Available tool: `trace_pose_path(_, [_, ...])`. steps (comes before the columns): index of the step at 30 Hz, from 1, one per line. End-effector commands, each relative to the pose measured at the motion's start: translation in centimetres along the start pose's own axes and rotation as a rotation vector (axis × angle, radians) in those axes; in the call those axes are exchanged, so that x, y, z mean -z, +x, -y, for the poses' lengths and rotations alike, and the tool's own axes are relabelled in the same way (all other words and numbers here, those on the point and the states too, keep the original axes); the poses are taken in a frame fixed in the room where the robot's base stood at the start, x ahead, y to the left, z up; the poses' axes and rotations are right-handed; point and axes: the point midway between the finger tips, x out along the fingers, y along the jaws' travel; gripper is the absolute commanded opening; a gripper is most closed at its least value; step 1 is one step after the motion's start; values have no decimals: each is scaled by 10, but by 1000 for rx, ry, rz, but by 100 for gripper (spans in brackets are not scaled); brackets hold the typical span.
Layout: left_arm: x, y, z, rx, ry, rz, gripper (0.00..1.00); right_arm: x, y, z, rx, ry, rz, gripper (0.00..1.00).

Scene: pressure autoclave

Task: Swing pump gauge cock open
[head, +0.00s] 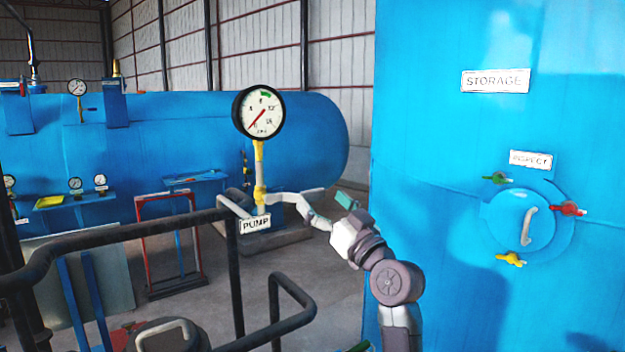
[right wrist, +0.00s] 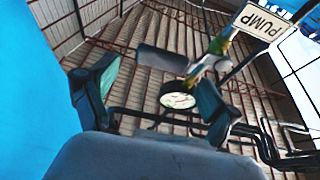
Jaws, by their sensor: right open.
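The pump gauge (head: 259,111) is a round white dial with a black rim and a red needle, atop a yellow stem (head: 259,160). A white PUMP label (head: 255,224) hangs below it and shows in the right wrist view (right wrist: 262,22). A grey bar, apparently the cock's lever (head: 287,197), reaches right from the yellow stem's base; in the right wrist view it shows as a grey bar (right wrist: 163,58). My right gripper (head: 325,204) is open right of the stem, its fingers near the bar's end. Contact cannot be told. My left gripper is out of view.
Dark railings (head: 235,270) stand in front and left of the gauge. A large blue storage tank (head: 430,120) with an inspection hatch (head: 523,222) fills the right. A horizontal blue vessel (head: 180,140) lies behind. Bare floor shows between them.

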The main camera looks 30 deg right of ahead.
Motion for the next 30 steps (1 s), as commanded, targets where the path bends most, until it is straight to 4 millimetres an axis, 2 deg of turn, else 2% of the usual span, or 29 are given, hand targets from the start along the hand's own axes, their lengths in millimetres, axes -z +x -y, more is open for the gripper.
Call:
trace_pose_path(1, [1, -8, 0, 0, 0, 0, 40, 4, 12, 1, 1, 5, 0, 88])
trace_pose_path(6, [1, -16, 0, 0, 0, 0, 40, 2, 32, 0, 0, 2, 1, 88])
trace_pose_path(11, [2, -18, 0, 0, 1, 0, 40, 0, 40, 0, 0, 0, 2, 88])
trace_pose_path(19, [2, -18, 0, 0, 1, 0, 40, -1, 40, 0, 0, 0, 1, 88])
trace_pose_path(30, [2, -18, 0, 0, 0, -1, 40, -1, 40, 0, 0, -1, 2, 26])
